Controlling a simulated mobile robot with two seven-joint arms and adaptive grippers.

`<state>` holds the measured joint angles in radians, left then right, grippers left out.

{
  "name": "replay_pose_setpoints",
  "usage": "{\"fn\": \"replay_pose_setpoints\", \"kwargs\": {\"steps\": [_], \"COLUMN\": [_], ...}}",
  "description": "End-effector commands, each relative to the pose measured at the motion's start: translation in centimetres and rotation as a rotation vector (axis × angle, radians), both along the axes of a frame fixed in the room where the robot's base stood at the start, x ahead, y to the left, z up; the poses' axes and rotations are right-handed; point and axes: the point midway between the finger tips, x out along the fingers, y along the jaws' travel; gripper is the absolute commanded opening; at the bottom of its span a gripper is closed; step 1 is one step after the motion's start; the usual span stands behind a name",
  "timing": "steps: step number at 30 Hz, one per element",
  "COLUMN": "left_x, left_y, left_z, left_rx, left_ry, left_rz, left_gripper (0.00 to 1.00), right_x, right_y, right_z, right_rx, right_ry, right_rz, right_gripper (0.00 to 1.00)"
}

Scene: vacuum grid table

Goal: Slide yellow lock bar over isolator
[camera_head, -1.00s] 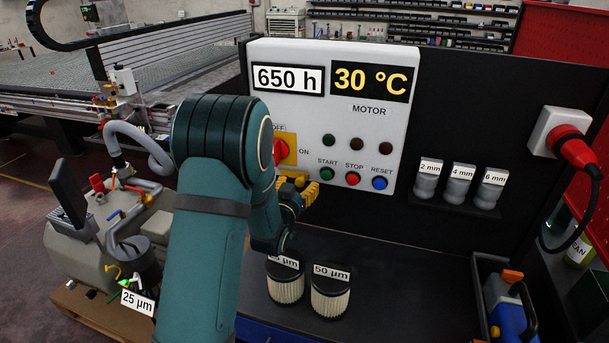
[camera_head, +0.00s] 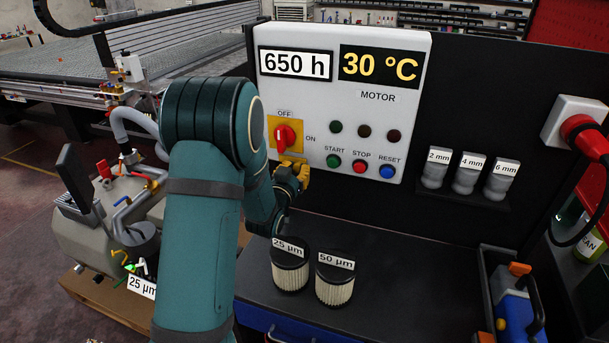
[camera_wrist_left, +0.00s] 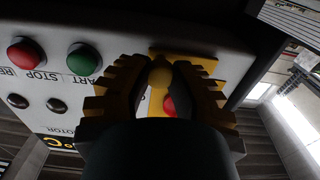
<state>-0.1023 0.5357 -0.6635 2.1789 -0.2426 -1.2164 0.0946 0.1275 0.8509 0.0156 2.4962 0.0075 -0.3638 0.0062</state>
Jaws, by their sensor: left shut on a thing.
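The isolator is a red rotary knob (camera_head: 285,137) on a yellow plate (camera_head: 272,124) with OFF above it and ON to its right. My left gripper (camera_head: 292,172), with yellow fingers, is at the plate's lower edge, just below the knob. In the left wrist view its fingers (camera_wrist_left: 160,68) are closed on a small yellow rounded piece (camera_wrist_left: 160,85), which appears to be part of the lock bar. The red knob (camera_wrist_left: 169,106) shows behind it, partly hidden. The rest of the bar is hard to separate from the plate and fingers. My right gripper is out of view.
The grey control panel (camera_head: 345,110) has green START (camera_head: 333,161), red STOP and blue RESET (camera_head: 387,171) buttons close right of the gripper. Two filters, 25 µm (camera_head: 289,268) and 50 µm (camera_head: 335,279), stand on the dark bench below.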

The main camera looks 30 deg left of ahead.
Motion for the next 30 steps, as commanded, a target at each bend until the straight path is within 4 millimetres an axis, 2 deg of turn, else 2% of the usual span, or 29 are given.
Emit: {"fn": "replay_pose_setpoints", "kwargs": {"steps": [1, 3, 12, 13, 15, 16, 26, 30], "left_x": [-0.2, -0.4, -0.4, -0.4, -0.4, -0.4, -0.6, -1.8], "left_y": [1.0, 1.6, 1.7, 1.7, 1.7, 1.7, 1.7, 1.5], "left_z": [-0.1, 0.0, 0.2, 0.2, 0.2, 0.2, 0.1, 0.1], "left_rx": [0.001, 0.003, 0.003, 0.003, 0.003, 0.003, 0.003, 0.001], "left_ry": [-0.007, -0.007, -0.004, -0.004, -0.004, -0.004, -0.002, -0.002], "left_rz": [0.004, 0.002, 0.000, -0.001, -0.001, -0.001, 0.000, 0.002], "left_gripper": [0.00, 0.00, 0.00, 0.30, 0.55, 0.59, 0.59, 0.59], "right_x": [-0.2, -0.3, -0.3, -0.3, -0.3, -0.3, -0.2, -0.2], "right_y": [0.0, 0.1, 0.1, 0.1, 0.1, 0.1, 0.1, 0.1], "right_z": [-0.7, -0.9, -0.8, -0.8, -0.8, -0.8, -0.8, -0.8], "right_rx": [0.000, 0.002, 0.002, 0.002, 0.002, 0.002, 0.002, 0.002], "right_ry": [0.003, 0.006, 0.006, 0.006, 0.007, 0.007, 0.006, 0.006], "right_rz": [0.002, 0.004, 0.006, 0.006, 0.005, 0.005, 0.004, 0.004], "right_gripper": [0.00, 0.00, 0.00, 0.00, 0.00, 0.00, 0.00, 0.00]}}
